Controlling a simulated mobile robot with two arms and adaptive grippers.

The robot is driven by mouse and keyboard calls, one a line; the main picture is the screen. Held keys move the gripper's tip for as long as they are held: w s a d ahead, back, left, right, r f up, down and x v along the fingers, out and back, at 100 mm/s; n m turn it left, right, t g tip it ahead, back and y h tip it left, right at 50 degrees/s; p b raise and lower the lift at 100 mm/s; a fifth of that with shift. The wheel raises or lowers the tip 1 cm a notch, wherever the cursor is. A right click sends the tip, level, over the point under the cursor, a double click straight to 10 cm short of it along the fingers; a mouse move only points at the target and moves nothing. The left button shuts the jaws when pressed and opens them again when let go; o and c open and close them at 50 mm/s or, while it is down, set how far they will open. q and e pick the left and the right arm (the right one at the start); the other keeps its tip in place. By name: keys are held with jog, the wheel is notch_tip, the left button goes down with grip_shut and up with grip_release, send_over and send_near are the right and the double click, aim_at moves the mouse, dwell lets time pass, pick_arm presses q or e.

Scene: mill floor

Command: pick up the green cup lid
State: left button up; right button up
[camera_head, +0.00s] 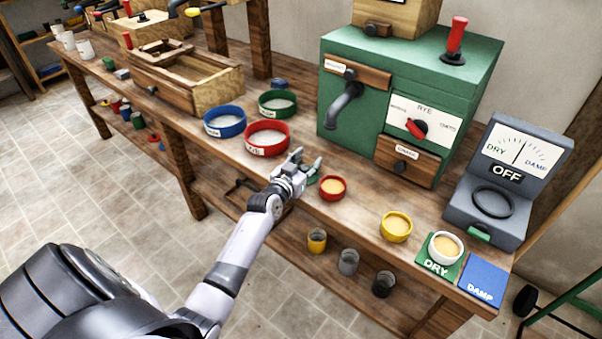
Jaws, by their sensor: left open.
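My left gripper (307,161) is over the front edge of the bench (365,213), fingers apart and empty. A thin green rim (313,180), possibly the green cup lid, shows just beside and partly behind its fingers. Most of it is hidden, so I cannot tell its full shape or whether the fingers touch it. A small red round dish (332,188) with tan contents sits just right of the gripper. My right gripper is not in view.
Blue (225,121), red (267,138) and green (277,103) sieve-like rings stand behind the gripper. A green machine (345,125) stands at back right. A yellow dish (396,227), a white cup (445,247) on a green DRY mat and a grey meter (520,190) lie right.

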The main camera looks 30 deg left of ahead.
pick_arm(q)
grip_shut()
jog(key=shift+d+f, duration=0.1)
